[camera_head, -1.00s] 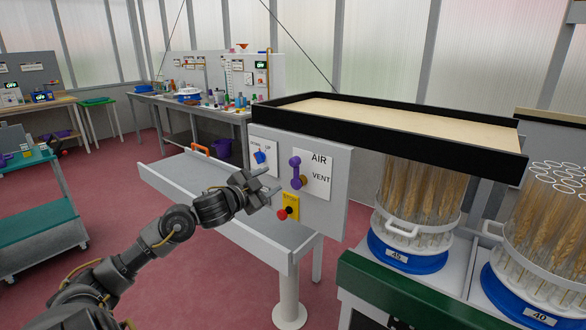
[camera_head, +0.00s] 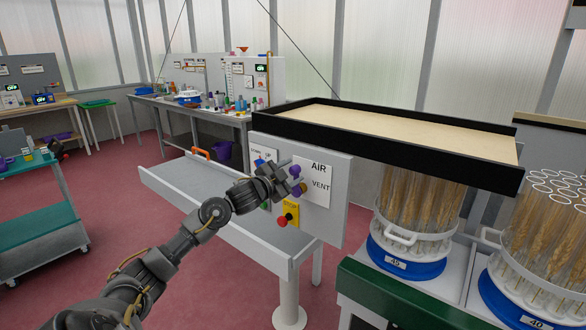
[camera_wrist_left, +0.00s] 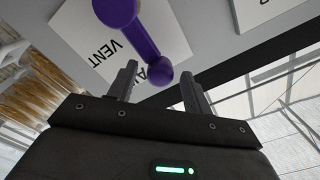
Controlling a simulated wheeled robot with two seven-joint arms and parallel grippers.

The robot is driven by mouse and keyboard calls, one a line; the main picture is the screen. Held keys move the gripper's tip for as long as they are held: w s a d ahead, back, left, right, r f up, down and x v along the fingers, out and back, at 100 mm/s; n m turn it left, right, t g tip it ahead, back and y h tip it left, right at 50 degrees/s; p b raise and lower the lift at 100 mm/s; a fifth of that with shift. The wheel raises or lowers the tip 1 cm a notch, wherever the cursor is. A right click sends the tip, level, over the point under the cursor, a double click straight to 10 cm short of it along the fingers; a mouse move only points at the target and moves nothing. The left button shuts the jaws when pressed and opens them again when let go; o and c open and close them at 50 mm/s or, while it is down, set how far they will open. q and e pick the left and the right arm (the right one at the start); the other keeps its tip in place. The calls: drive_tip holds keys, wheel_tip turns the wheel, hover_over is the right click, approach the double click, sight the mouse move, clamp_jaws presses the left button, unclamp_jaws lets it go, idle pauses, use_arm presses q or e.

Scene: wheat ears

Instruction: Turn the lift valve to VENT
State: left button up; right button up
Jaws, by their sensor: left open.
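My right gripper is not in view.
A red knob on a yellow plate (camera_head: 290,214) sits just below the lever. A second switch plate (camera_head: 262,153) is to the left, partly hidden by my gripper. A black-rimmed tray (camera_head: 380,128) overhangs the panel. Wheat ear drums (camera_head: 408,240) stand at right.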

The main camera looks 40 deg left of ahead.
use_arm(q)
drive_tip(key=shift+w, duration=0.6)
drive_tip(key=shift+r, duration=0.1)
clamp_jaws()
drive_tip(key=shift+d, duration=0.1)
